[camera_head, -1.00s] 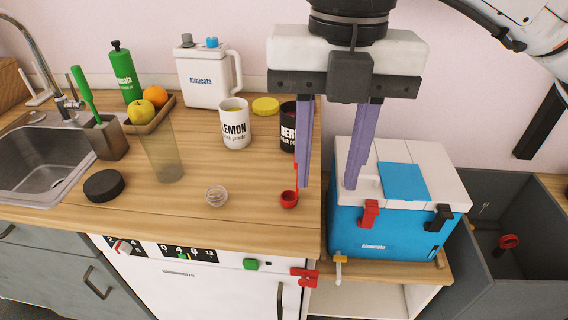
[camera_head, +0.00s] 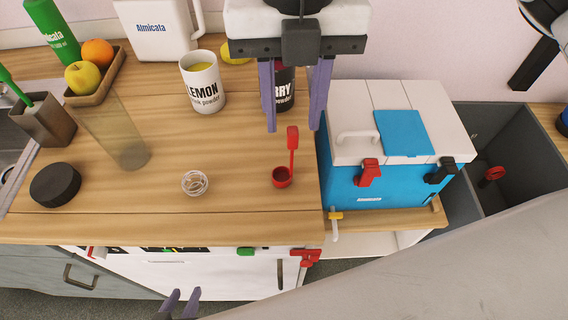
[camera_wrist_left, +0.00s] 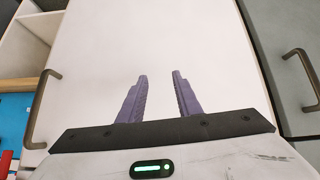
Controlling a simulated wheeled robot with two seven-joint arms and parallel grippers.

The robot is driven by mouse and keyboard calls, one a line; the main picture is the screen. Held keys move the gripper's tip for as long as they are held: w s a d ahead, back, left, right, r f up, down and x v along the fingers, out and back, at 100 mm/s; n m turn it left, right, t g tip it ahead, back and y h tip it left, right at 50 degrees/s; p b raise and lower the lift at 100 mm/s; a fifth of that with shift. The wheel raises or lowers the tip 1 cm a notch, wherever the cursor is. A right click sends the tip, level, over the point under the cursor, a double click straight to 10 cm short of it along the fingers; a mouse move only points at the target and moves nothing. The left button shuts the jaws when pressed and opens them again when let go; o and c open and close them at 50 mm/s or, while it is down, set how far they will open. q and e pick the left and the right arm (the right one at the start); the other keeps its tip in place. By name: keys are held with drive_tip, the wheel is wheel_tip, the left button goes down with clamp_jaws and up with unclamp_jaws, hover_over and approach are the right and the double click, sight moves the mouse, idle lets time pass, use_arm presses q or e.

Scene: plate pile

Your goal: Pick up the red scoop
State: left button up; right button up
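The red scoop (camera_head: 282,177) stands on the wooden counter near its front right edge, its round cup down and its handle pointing up. My right gripper (camera_head: 293,127) comes from above and is open. Its two purple fingers show to either side of the top of the scoop's handle, apart from it; their exact depth I cannot tell. My left gripper (camera_head: 180,304) is low at the bottom edge of the head view, in front of the cabinet. In the left wrist view (camera_wrist_left: 161,78) it is open and empty, facing a white door. The scoop is not in that view.
A lemon powder tub (camera_head: 203,84) and a dark berry tub (camera_head: 284,90) stand behind the scoop. A wire whisk ball (camera_head: 194,183) lies to its left, beyond it a clear cup (camera_head: 118,135) and a black lid (camera_head: 55,185). A blue-and-white box (camera_head: 345,185) stands close on the right.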

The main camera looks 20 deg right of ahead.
sight(293, 130)
drive_tip(key=shift+s+f, duration=0.15)
drive_tip(key=shift+f, duration=1.75)
clamp_jaws()
drive_tip(key=shift+r, duration=0.1)
